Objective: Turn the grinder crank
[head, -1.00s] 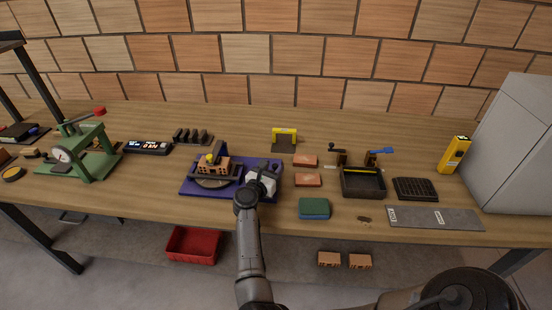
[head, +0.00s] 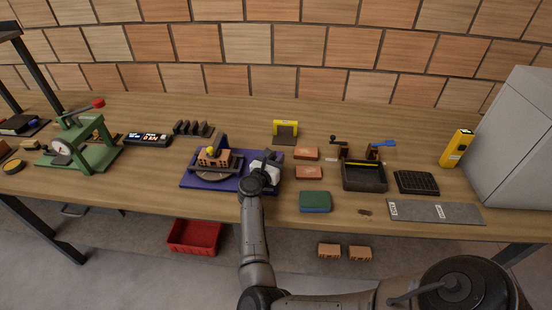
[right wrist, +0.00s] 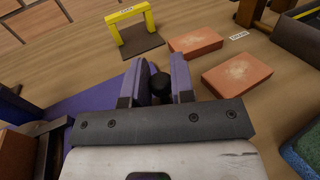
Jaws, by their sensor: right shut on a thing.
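The grinder is on a purple base (head: 190,181) left of the table's middle. It carries a round grey disc (head: 213,175) with an orange-brown brick (head: 211,162) held over it in a dark frame. My right gripper (head: 272,157) is at the base's right side. In the right wrist view its purple fingers are shut on a black crank knob (right wrist: 160,86). The rest of the crank is hidden by my gripper. My left gripper is in neither view.
Two red bricks (head: 307,153) and a green-topped block (head: 315,201) lie to the right. A yellow gate-shaped stand (head: 285,128) is behind. A dark open box (head: 364,178) stands farther right. A green press (head: 85,145) is left. Bare wood lies in front of the base.

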